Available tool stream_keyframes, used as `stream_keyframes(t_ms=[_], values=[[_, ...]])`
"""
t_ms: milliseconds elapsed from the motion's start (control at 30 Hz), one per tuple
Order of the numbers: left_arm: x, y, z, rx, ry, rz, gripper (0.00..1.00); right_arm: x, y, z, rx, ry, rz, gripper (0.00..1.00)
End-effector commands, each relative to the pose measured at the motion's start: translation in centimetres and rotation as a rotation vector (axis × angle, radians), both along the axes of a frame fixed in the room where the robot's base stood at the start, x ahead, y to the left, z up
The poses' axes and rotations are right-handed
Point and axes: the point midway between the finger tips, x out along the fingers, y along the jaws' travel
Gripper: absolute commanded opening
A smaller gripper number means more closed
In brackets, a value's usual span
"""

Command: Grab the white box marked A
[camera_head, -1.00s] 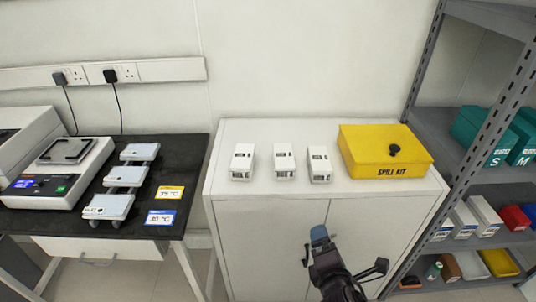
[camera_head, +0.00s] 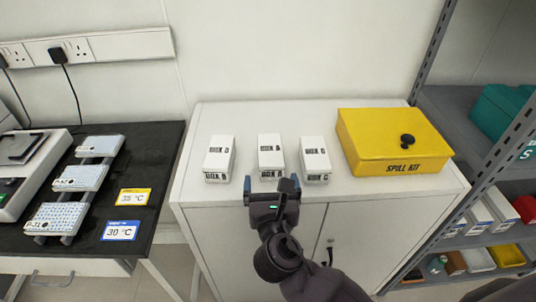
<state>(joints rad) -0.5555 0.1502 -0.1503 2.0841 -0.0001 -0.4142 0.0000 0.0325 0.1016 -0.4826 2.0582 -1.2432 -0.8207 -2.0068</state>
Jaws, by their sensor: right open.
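Three small white boxes stand in a row on top of the white cabinet (camera_head: 240,118). The middle box (camera_head: 271,152) appears to be marked BOX A, though its lower front is partly hidden by my gripper. The left box (camera_head: 219,158) seems to read BOX B and the right box (camera_head: 315,158) BOX C. My right gripper (camera_head: 272,188) is open and empty, its two fingers spread apart in front of the middle box, near the cabinet's front edge. It does not appear to hold anything. My left gripper is out of view.
A yellow spill kit case (camera_head: 375,135) stands right of the boxes. A metal shelf rack (camera_head: 450,110) is on the right. A black-topped bench (camera_head: 130,170) with a scale and several small plates is on the left. The cabinet top behind the boxes is clear.

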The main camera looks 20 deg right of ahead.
Motion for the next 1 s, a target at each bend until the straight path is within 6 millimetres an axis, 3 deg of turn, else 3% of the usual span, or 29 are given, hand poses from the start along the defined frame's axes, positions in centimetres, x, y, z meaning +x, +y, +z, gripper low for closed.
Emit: stream_keyframes(t_ms=[100,367,700,1000], values=[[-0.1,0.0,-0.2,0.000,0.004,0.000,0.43,1.6,-0.4,-0.1,-0.001,0.000,0.001,0.94],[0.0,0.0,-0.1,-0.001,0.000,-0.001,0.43,3.2,-1.0,0.0,0.001,0.001,0.001,0.94],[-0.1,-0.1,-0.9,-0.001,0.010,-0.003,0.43,7.1,-2.4,0.2,0.001,0.003,0.002,0.94],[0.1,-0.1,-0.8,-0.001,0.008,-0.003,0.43,7.6,-2.6,0.4,0.001,0.002,0.001,0.94]])
